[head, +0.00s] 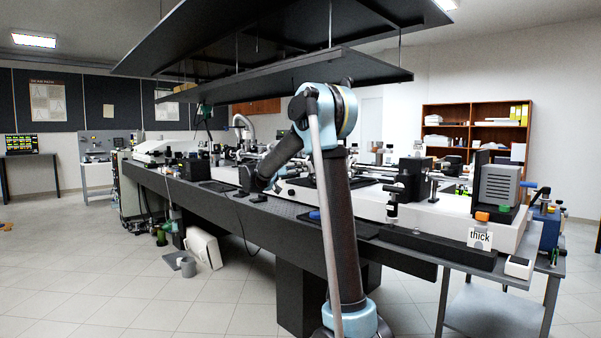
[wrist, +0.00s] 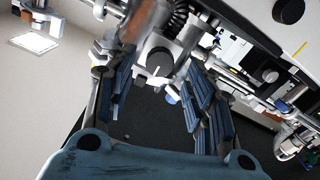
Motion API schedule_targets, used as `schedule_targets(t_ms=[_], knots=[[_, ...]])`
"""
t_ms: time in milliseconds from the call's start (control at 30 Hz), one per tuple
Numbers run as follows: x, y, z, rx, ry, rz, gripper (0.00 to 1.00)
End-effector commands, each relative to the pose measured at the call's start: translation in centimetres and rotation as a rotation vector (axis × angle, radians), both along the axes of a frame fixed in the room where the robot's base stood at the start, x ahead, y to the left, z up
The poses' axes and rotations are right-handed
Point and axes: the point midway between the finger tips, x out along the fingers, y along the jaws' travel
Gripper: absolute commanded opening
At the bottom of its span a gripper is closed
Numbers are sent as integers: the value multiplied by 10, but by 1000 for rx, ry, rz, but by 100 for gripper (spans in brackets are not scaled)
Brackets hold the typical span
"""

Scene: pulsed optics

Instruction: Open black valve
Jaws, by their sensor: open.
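My gripper (wrist: 156,88) is open in the wrist view, with blue ribbed pads on both fingers and nothing held between them. A dark round knob (wrist: 160,62) with a thin white line on its face shows between the fingertips. It may be the black valve, but I cannot tell for sure. Whether the fingers touch it is unclear. In the head view my arm reaches over the optics table (head: 298,213), and my gripper is too small and dark there to make out clearly.
Optical parts and white housings crowd the tabletop around my arm. A black overhead shelf (head: 280,72) hangs above the table. The floor (head: 130,300) at front left is clear.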

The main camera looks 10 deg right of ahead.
Motion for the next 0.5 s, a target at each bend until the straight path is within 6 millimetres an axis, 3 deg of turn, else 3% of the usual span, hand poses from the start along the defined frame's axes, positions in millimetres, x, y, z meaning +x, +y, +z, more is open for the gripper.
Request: schedule_targets(t_ms=[200, 500], knots=[[16, -22, 0, 0, 0, -2, 49], [21, -30, 0, 0, 0, 0, 49]])
